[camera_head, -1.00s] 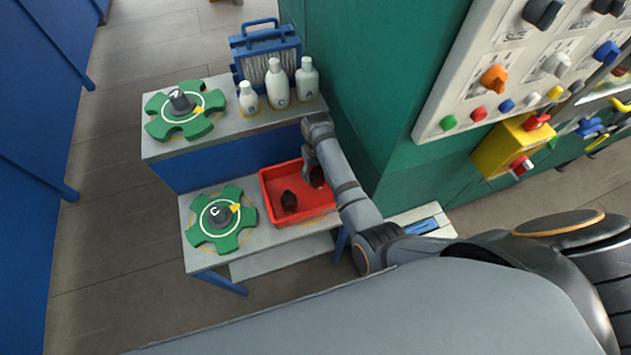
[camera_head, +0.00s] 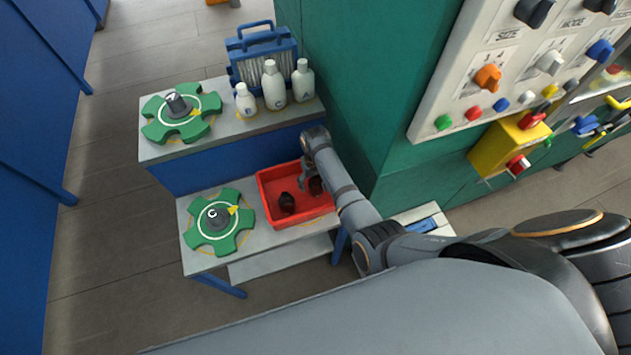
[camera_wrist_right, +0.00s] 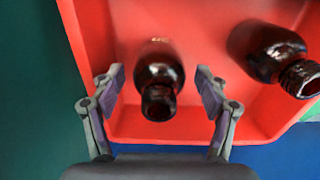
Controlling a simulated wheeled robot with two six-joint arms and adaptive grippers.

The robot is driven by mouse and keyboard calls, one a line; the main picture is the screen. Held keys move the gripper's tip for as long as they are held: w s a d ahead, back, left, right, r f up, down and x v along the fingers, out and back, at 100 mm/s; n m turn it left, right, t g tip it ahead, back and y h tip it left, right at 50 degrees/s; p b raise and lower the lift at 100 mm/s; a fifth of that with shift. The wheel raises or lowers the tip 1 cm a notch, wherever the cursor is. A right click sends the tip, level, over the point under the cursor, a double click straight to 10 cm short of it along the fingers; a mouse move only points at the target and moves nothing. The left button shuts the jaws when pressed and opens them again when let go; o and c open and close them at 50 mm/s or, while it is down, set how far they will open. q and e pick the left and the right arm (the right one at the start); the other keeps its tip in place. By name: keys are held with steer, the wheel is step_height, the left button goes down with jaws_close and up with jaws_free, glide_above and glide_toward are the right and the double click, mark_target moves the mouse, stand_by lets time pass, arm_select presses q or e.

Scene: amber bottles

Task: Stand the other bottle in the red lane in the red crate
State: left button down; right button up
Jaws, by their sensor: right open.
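The red crate (camera_head: 264,195) sits on the lower shelf in the head view, and its wall (camera_wrist_right: 85,30) fills much of the right wrist view. Two dark amber bottles are inside. One bottle (camera_head: 316,186) is by the crate's right side; in the wrist view this bottle (camera_wrist_right: 158,78) shows between my fingers, with a gap on both sides. The other bottle (camera_head: 287,203) is more to the left and also shows in the wrist view (camera_wrist_right: 268,52), clear of my fingers. Both appear upright. My right gripper (camera_head: 308,180) is open over the crate (camera_wrist_right: 160,88). My left gripper is not in view.
A green disc marked C (camera_head: 228,241) lies left of the crate. The upper shelf holds another green disc (camera_head: 200,102), several white bottles (camera_head: 273,85) and a blue caddy (camera_head: 250,45). A green wall (camera_head: 345,110) stands close on the right.

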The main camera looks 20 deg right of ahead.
steer(key=shift+r, duration=0.4)
step_height(320, 180, up, 12)
steer(key=shift+f, duration=0.25)
steer(key=shift+a, duration=0.1)
